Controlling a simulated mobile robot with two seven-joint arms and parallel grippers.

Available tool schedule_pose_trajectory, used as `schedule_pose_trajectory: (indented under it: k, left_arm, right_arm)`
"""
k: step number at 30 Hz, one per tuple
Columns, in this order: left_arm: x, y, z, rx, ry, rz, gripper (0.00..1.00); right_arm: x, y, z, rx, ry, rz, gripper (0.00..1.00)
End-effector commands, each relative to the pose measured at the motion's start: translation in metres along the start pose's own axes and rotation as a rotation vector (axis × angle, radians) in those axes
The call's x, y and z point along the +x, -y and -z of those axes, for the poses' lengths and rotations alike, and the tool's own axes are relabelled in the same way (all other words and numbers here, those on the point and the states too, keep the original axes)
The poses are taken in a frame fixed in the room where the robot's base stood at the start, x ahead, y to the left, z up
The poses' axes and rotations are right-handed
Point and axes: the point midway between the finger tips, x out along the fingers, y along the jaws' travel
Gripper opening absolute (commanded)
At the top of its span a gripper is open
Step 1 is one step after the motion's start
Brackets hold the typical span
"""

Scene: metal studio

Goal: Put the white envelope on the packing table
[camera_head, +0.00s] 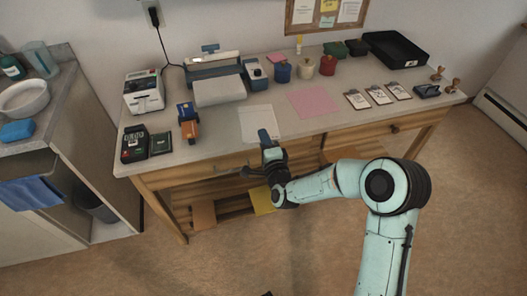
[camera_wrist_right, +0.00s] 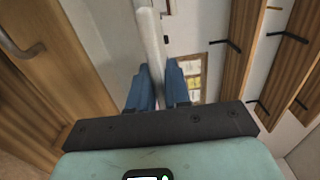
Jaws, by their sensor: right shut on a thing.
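The white envelope (camera_head: 258,118) is a pale, flat rectangle at the front edge of the packing table (camera_head: 222,143), seen from above in the head view. My right gripper (camera_head: 264,137) has its blue fingers at the envelope's near edge. In the right wrist view, the right gripper (camera_wrist_right: 160,85) is shut on the envelope (camera_wrist_right: 150,45), which shows edge-on as a thin white strip between the fingers. I cannot tell whether the envelope touches the tabletop. My left gripper is not in view.
A pink sheet (camera_head: 314,102) lies right of the envelope. An orange-and-blue tape dispenser (camera_head: 188,124) stands to its left. Printers, small pots and a black tray (camera_head: 396,49) line the back. Small cards (camera_head: 379,95) lie right. A yellow envelope (camera_head: 262,200) is on the lower shelf.

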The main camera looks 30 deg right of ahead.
Motion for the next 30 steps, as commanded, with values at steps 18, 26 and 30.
schedule_pose_trajectory:
  k: [18, 26, 30]
  left_arm:
    - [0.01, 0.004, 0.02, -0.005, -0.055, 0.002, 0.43]
    - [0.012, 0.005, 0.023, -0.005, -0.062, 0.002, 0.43]
    - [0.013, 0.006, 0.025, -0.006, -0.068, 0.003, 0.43]
  right_arm:
    - [0.0, -0.053, 0.001, -0.001, -0.001, 0.003, 0.0]
    - [0.0, -0.055, 0.0, -0.001, -0.001, 0.002, 0.0]
    - [0.0, -0.055, 0.0, -0.001, -0.001, 0.002, 0.37]
